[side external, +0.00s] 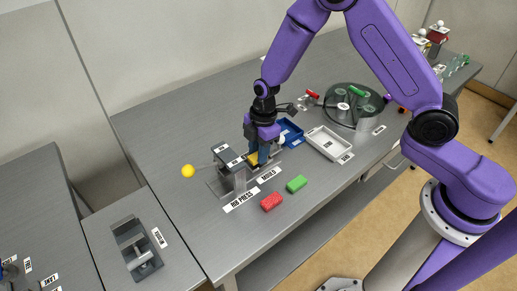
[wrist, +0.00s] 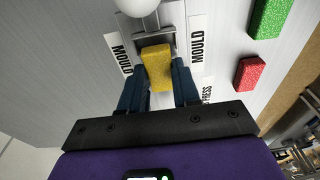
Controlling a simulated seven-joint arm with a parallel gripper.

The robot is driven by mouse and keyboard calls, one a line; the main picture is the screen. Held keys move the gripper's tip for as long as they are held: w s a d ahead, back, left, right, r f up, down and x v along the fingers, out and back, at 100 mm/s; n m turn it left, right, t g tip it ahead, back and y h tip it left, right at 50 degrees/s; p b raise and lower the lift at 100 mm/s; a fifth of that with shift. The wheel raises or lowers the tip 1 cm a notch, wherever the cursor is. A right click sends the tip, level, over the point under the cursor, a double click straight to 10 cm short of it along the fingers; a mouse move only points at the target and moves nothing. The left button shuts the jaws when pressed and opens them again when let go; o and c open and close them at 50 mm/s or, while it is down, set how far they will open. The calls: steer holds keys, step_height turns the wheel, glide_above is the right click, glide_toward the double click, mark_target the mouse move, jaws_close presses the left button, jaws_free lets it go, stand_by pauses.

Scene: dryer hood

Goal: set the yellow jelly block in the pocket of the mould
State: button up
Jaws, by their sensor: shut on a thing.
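The yellow jelly block (wrist: 158,68) is between the two blue fingers of my gripper (wrist: 159,88) in the wrist view, and the fingers are shut on it. In the side view my gripper (side external: 257,157) points down beside the grey press, and only a little yellow of the block (side external: 253,159) shows. The mould (wrist: 142,42) appears as a grey frame at the block's far end, between two MOULD labels. My fingers and the block hide most of its pocket, so I cannot tell whether the block is inside it or just above it.
A red block (side external: 271,201) and a green block (side external: 297,184) lie in front. Blue (side external: 291,132) and white (side external: 328,142) trays are to the right. The table's left part is clear.

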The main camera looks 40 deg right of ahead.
steer(key=shift+f, duration=0.4)
steer(key=o, duration=1)
steer(key=r, duration=0.4)
steer(key=d+r, duration=0.1)
steer(key=r, duration=0.8)
steer(key=shift+d+r, duration=0.1)
steer(key=shift+d, duration=0.15)
steer(key=s+d+r+m, duration=0.1)
steer(key=s+d+r, duration=0.1)
steer(key=s, duration=0.7)
steer(key=s+d+r+m, duration=0.2)
steer(key=s+d, duration=0.2)
steer(key=s, duration=0.6)
steer(key=s+d+r+m+h, duration=0.1)
steer(key=s+d+r+m, duration=0.1)
steer(key=s, duration=0.8)
steer(key=shift+s+d+r, duration=0.1)
steer(key=shift+d+r, duration=0.4)
steer(key=shift+d, duration=0.25)
